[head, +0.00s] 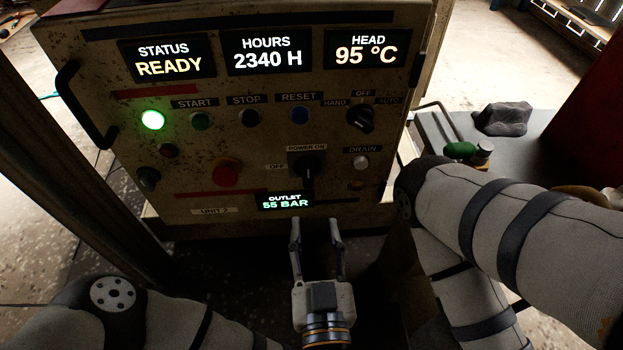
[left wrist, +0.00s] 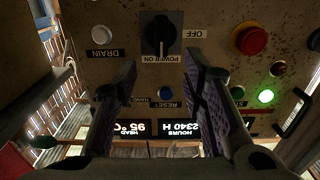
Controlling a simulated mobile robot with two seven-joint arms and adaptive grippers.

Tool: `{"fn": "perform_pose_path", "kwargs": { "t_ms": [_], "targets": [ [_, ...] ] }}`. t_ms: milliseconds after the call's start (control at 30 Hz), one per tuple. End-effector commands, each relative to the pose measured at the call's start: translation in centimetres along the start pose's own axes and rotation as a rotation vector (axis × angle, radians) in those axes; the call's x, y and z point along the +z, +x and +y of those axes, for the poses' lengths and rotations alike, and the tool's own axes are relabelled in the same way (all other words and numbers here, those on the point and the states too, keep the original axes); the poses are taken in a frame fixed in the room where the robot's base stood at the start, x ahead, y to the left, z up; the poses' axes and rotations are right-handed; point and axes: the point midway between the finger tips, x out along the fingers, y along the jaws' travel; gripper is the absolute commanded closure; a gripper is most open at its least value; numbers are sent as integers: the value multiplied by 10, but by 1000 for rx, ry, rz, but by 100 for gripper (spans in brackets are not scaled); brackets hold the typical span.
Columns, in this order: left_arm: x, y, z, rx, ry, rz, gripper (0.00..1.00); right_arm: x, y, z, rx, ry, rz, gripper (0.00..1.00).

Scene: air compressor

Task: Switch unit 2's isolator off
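The control panel (head: 130,190) carries a "UNIT 2" label (head: 214,211) at its lower left. The isolator (head: 307,170) is a black rotary handle low on the panel, with "POWER ON" above it and "OFF" to its left. Its handle stands upright, toward "POWER ON". My left gripper (head: 315,224) is open and empty, below the isolator in the head view. In the upside-down left wrist view the isolator (left wrist: 161,36) lies beyond and between the spread fingers (left wrist: 160,68), apart from them. My right gripper is out of view; only its arm shows at the right.
A red button (head: 225,172) sits left of the isolator and a drain button (head: 361,162) to its right. A selector knob (head: 360,118) is above right. Displays read READY, 2340 H, 95 °C and 55 BAR. A bench (head: 448,140) stands at the right.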

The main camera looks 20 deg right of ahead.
Motion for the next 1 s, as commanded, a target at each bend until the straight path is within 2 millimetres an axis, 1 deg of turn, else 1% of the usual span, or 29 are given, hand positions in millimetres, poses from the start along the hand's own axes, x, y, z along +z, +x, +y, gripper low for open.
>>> {"fn": "perform_pose_path", "kwargs": {
  "t_ms": [67,167,300,400,500,633,867,900,967,1000],
  "targets": [
    [-1,10,-1,-7,2,5,62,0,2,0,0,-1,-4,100],
    [0,32,-2,-7,2,5,62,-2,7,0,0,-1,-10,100],
    [2,69,-2,-5,1,1,62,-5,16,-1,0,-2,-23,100],
    [2,92,-2,-5,2,0,62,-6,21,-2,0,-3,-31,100],
    [2,107,-1,-3,1,-1,62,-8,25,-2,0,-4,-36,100],
    [0,118,-1,-1,2,-1,62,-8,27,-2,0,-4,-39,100],
    [-1,119,-1,0,2,0,62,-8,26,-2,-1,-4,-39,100],
    [-1,119,-1,0,2,0,66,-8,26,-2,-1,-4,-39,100],
    [-1,119,-1,0,2,0,80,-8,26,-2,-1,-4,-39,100],
    [-1,119,-1,0,2,0,89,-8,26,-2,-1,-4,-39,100]
  ]
}}
